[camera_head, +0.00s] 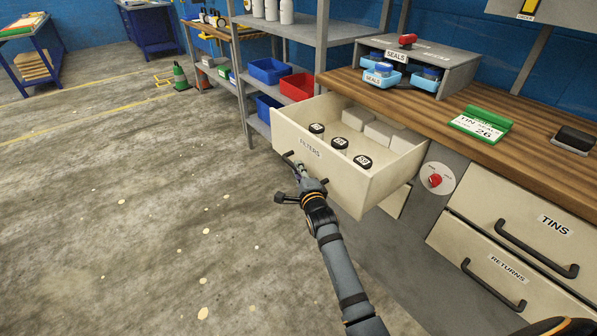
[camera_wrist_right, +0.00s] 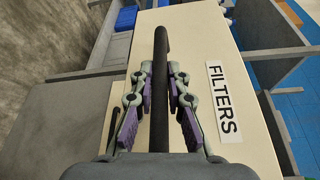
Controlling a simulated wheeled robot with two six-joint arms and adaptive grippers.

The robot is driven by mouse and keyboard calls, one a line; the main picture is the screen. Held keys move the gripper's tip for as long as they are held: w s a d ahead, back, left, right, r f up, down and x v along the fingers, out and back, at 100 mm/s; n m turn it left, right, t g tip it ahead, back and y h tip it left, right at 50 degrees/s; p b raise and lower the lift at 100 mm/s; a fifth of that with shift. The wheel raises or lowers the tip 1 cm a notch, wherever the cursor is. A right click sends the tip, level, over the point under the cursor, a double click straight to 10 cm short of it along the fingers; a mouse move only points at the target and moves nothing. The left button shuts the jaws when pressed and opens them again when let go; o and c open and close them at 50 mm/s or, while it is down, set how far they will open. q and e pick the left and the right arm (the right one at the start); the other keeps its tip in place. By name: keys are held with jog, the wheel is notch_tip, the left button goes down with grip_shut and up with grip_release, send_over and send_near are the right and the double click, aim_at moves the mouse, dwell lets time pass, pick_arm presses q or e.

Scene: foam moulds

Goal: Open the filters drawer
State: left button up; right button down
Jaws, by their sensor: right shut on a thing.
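The filters drawer (camera_head: 338,183) is cream with a FILTERS label and stands well out from the bench in the head view. Inside it are round black-capped filters (camera_head: 340,143) and several pale blocks (camera_head: 379,132). My right gripper (camera_head: 298,172) is at the drawer's front, shut on the dark bar handle (camera_wrist_right: 160,50). In the right wrist view the purple-padded fingers (camera_wrist_right: 160,95) lie on both sides of the handle, beside the FILTERS label (camera_wrist_right: 223,102). My left gripper is not in view.
The TINS drawer (camera_head: 520,225) and RETURNS drawer (camera_head: 485,272) are shut at the right. A red knob (camera_head: 435,180) is on the panel beside the open drawer. Shelving with blue and red bins (camera_head: 297,87) stands behind.

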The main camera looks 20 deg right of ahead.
jog(key=shift+f, duration=0.1)
jog(key=c, duration=1.3)
grip_release()
jog(key=shift+c, duration=0.2)
jog(key=shift+s, duration=0.1)
jog(key=shift+s, duration=0.35)
jog(key=s, duration=0.6)
jog(key=shift+s+r, duration=0.3)
jog(key=shift+r, duration=0.05)
jog(key=shift+a, duration=0.1)
